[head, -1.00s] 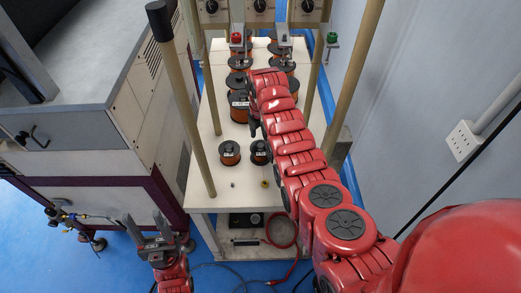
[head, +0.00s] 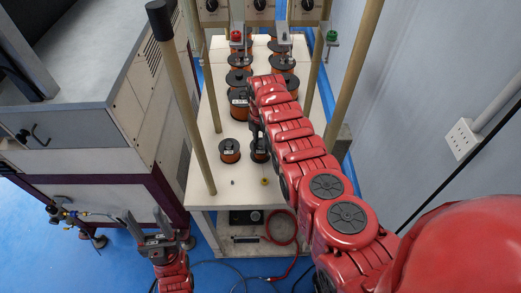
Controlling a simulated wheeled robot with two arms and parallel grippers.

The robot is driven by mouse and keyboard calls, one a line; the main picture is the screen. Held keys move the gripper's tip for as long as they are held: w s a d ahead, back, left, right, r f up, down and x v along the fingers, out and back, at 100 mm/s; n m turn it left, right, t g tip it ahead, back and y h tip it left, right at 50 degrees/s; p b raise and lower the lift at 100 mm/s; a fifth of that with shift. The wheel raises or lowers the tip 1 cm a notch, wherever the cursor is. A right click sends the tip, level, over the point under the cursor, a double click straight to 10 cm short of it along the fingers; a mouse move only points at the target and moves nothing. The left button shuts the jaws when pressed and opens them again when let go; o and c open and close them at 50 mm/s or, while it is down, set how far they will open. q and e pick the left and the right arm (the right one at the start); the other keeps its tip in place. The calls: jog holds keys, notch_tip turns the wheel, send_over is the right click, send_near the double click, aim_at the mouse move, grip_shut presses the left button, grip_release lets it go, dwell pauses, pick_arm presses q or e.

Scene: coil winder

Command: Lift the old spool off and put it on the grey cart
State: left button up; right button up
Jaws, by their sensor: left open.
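Several copper-wound spools with dark flanges stand on a white-topped bench (head: 208,165). Two smaller ones are at the front, a left front spool (head: 230,152) and a right front spool (head: 259,155). Larger spools (head: 239,105) stand in two rows behind. I cannot tell which is the old spool. My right gripper (head: 256,139) is at the right front spool, partly hiding it; its jaws are too small and covered to read. My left gripper (head: 146,222) is open and empty, low at the left of the bench. I cannot make out a grey cart.
Wooden posts (head: 183,100) rise around the bench. A small yellow piece (head: 264,182) lies near its front edge. A big grey and cream machine (head: 90,135) fills the left. A wall with a socket (head: 463,138) is at the right. Cables and a red hose (head: 285,272) run low in front.

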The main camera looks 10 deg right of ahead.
grip_shut()
dwell(0.9)
